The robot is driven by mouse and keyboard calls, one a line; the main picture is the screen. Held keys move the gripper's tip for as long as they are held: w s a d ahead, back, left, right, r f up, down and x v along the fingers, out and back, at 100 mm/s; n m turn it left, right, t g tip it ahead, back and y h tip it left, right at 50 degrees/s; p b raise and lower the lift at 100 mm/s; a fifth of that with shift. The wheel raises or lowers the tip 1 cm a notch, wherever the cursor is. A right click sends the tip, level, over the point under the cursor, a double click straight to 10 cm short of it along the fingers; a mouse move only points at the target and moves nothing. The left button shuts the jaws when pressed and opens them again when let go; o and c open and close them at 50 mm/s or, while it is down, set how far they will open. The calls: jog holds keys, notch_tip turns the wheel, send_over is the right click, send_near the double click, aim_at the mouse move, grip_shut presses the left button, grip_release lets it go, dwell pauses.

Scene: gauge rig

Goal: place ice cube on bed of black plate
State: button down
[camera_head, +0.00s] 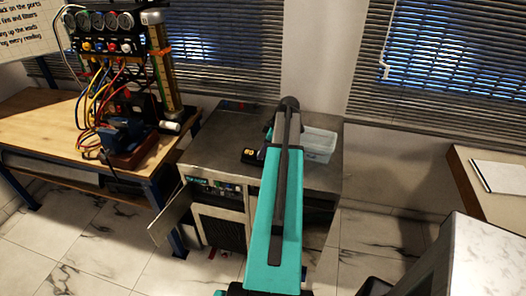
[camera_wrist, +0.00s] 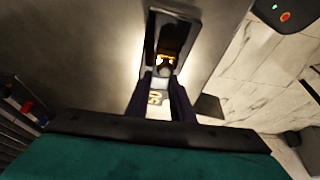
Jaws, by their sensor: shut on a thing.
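My gripper (camera_wrist: 162,78) shows in the wrist view as two dark fingers close together. They are shut on a small pale, glassy ice cube (camera_wrist: 163,71) at their tips. The black plate (camera_wrist: 173,22) lies beyond the fingertips, a dark rectangle with a lit orange patch near the cube. Whether the cube touches the plate I cannot tell. In the head view a small black unit with a yellow patch (camera_head: 252,155) sits on the metal bench, left of my arm. My arm hides the gripper and the cube there.
A clear plastic tub (camera_head: 319,145) stands on the metal bench (camera_head: 225,130), right of my arm. A wooden table (camera_head: 50,130) with a gauge rig and hoses (camera_head: 110,70) stands at left. An open cabinet door (camera_head: 171,216) sticks out at the bench's front left.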

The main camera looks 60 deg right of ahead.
jog(key=shift+f, duration=0.15)
jog(key=c, duration=1.5)
grip_release()
jog(key=shift+c, duration=0.2)
jog(key=shift+r, duration=0.25)
jog(key=b+v, duration=0.4)
jog(key=v, duration=0.8)
jog(key=shift+f, duration=0.1)
